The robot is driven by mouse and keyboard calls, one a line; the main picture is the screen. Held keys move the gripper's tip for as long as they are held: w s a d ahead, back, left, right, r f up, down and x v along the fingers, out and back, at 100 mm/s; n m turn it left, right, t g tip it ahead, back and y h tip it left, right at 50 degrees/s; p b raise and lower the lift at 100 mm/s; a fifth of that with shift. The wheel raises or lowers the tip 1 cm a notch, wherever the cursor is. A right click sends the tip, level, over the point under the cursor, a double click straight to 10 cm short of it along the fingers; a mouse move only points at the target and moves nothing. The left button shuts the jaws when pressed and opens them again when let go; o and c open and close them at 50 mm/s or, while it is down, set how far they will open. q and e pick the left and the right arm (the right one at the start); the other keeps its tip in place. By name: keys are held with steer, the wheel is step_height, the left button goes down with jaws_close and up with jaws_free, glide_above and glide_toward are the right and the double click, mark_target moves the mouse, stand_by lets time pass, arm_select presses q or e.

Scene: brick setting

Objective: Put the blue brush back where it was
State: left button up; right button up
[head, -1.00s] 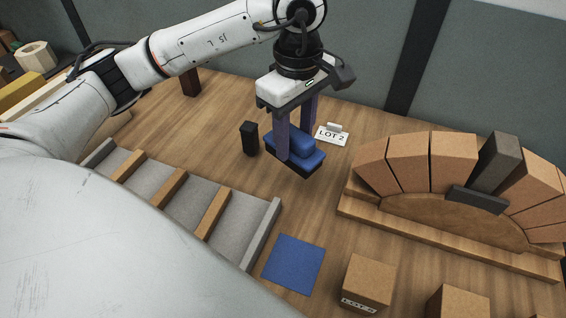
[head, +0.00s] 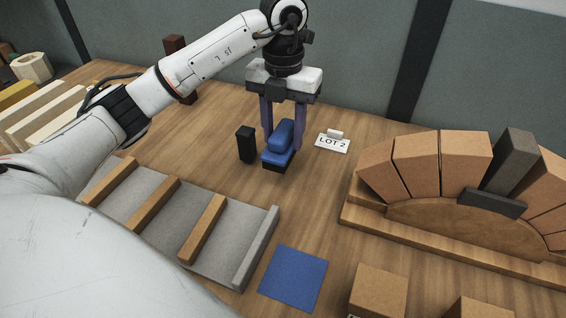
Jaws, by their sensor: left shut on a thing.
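The blue brush (head: 279,157) has a blue body with a raised blue grip and a dark underside. My left gripper (head: 283,135) points down and is shut on the brush, one finger on each side of it. The brush is at the back middle of the table, its long side running away from me; I cannot tell whether its underside touches the wood. A flat blue square (head: 293,278) lies empty at the front middle. My right gripper is not in view.
A black block (head: 246,145) stands close left of the brush, and a "LOT 2" card (head: 332,143) is to its right. A grey tray with wooden slats (head: 203,228) is front left. A brick arch (head: 442,165) stands right, with cardboard-coloured blocks (head: 378,291) in front. Bare wood lies between.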

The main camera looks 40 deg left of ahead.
mark_target(283, 129)
arm_select(q)
steer(key=shift+f, duration=3.05)
steer(key=shift+f, duration=0.1)
steer(key=o, duration=1.2)
step_height(283, 129, up, 12)
steer(key=shift+r+p, duration=0.15)
steer(key=shift+p, duration=0.35)
